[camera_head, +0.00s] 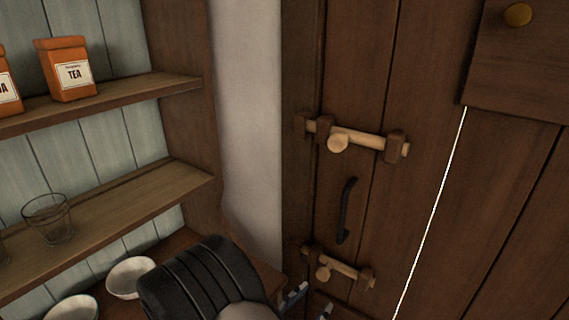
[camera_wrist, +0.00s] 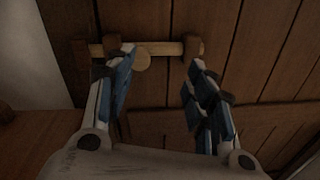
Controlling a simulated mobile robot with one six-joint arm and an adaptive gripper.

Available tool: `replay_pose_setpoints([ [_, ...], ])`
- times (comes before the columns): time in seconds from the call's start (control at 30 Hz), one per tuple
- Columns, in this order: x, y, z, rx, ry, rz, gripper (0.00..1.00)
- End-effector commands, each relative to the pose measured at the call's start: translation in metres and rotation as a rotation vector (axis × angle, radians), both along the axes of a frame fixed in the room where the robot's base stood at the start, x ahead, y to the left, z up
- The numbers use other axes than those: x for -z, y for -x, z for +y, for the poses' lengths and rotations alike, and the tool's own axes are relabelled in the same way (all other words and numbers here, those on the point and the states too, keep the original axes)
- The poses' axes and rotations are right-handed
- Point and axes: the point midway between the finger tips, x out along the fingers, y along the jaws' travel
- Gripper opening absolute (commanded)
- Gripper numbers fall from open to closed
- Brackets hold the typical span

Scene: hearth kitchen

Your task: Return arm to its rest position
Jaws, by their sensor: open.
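My gripper (camera_wrist: 158,92) is open and empty in the wrist view, its two blue-padded fingers apart in front of a wooden door. A pale wooden bolt with a round knob (camera_wrist: 143,63) shows between and beyond the fingertips. In the head view the fingertips of my gripper (camera_head: 308,302) just show at the bottom edge, near the lower bolt (camera_head: 338,266). My dark arm link covers the bottom middle of the head view and hides most of the gripper.
The plank door (camera_head: 365,220) has an upper bolt (camera_head: 355,140) and a black handle (camera_head: 346,210). Shelves (camera_head: 150,188) at left hold an orange tea packet (camera_head: 68,70), a glass (camera_head: 48,218) and white bowls (camera_head: 130,278). The bowls are close to my arm.

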Motion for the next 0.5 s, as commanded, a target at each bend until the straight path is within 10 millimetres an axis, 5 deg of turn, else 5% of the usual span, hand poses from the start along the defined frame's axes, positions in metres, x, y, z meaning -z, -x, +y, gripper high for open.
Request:
replay_pose_setpoints([
  [0.1, -0.040, 0.015, -0.050, 0.230, -0.131, -0.044, 0.49],
  [0.3, -0.082, 0.073, -0.123, 0.640, -0.430, -0.112, 0.49],
  [0.5, -0.099, 0.140, -0.151, 0.981, -0.800, -0.199, 0.49],
])
